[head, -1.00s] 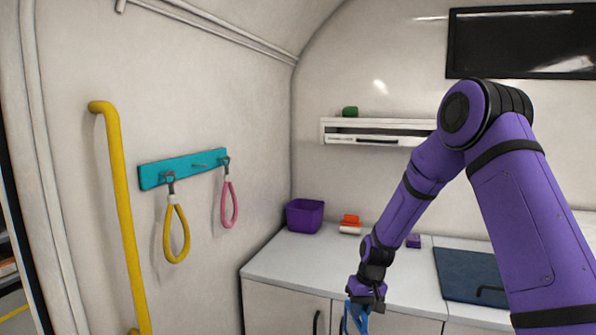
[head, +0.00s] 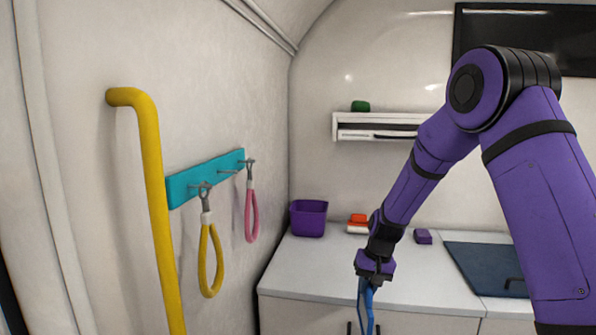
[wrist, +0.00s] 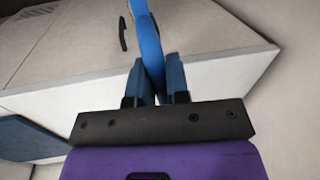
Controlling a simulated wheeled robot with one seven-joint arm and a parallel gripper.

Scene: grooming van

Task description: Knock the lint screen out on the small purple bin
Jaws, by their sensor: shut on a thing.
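The small purple bin (head: 308,219) stands upright at the back left of the counter, by the corner of the walls. My gripper (head: 373,283) is shut on a blue strap-like loop (head: 366,308), which hangs down before the counter's front. In the wrist view the blue strap (wrist: 150,45) runs between the two fingers of my gripper (wrist: 153,82). The gripper is in front of the bin and to its right, apart from it. I cannot make out a lint screen for certain in either view.
A teal hook rack (head: 180,187) on the left wall carries a yellow loop (head: 210,262) and a pink loop (head: 252,213). A yellow grab rail (head: 152,180) stands left. An orange-and-white item (head: 357,224), a purple block (head: 423,236) and a dark blue mat (head: 480,268) lie on the counter (head: 310,262).

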